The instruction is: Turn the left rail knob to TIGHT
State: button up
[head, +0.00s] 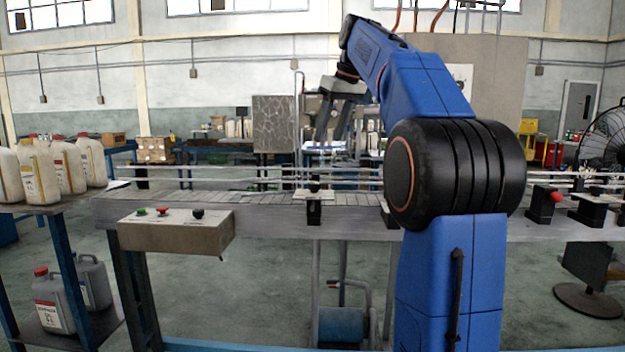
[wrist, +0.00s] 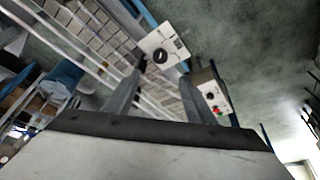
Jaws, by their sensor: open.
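The left rail knob (head: 314,187) is a small black knob on a white plate at the front edge of the conveyor. In the wrist view the knob (wrist: 160,56) sits on its white plate, just beyond my fingertips; the markings on the plate are too small to read. My gripper (head: 337,143) is above the conveyor, higher than the knob and a little to its right in the head view. In the wrist view my gripper (wrist: 162,74) is open, its two fingers apart with nothing between them. It appears apart from the knob.
A control box (head: 175,232) with green, red and black controls hangs at the conveyor's front left. Rails (head: 240,181) run along the belt. White jugs (head: 60,168) stand on a left table. Air above the belt's left part is clear.

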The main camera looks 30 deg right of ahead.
aim_at(315, 182)
jog(key=x, duration=1.6)
jog(key=shift+s, duration=0.15)
jog(key=c, duration=1)
